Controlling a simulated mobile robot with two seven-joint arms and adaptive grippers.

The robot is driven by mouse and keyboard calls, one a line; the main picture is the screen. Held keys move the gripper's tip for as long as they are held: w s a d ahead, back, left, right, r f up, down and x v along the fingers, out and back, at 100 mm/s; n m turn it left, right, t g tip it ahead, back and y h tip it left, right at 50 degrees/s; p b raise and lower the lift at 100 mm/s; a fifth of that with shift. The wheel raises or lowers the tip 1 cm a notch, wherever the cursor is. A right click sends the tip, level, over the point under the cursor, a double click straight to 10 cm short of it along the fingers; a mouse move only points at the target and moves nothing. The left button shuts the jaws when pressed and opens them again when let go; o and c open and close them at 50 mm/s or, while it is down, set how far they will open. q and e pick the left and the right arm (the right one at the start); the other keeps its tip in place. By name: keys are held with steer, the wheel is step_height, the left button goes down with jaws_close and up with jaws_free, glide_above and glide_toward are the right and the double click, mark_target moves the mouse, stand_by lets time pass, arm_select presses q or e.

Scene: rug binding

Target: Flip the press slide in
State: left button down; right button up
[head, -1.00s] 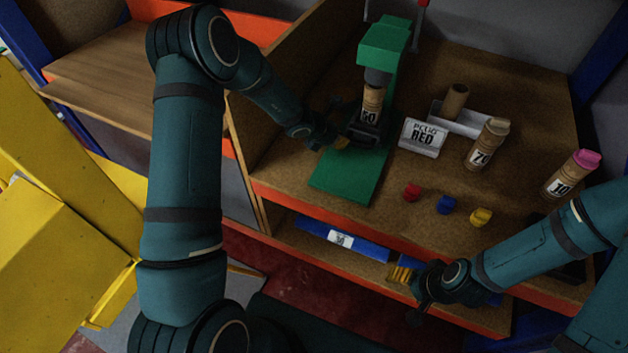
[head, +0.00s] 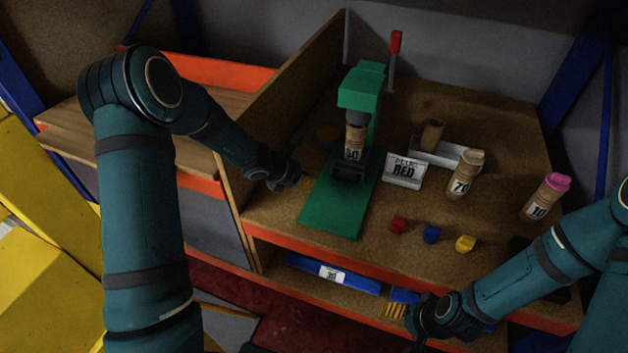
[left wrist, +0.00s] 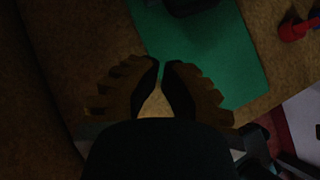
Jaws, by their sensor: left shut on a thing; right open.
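The green press (head: 362,88) stands on the shelf with its long green base plate (head: 330,210). A dark slide holder (head: 350,168) sits under the press head, with a tan tube labelled 50 (head: 354,142) upright in it. My left gripper (head: 298,177) is left of the base plate, apart from the slide. In the left wrist view its ribbed fingers (left wrist: 161,66) are nearly together at the tips beside the base plate (left wrist: 205,50); what they hold cannot be made out in the dim light.
Red (head: 398,224), blue (head: 431,233) and yellow (head: 465,243) pieces lie near the front edge. A wooden panel (head: 290,95) rises at left.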

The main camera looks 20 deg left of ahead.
arm_select(q)
steer(key=v, duration=0.4)
steer(key=shift+s+a+r+p, duration=0.15)
steer(key=shift+r+p, duration=0.15)
steer(key=shift+p, duration=0.1)
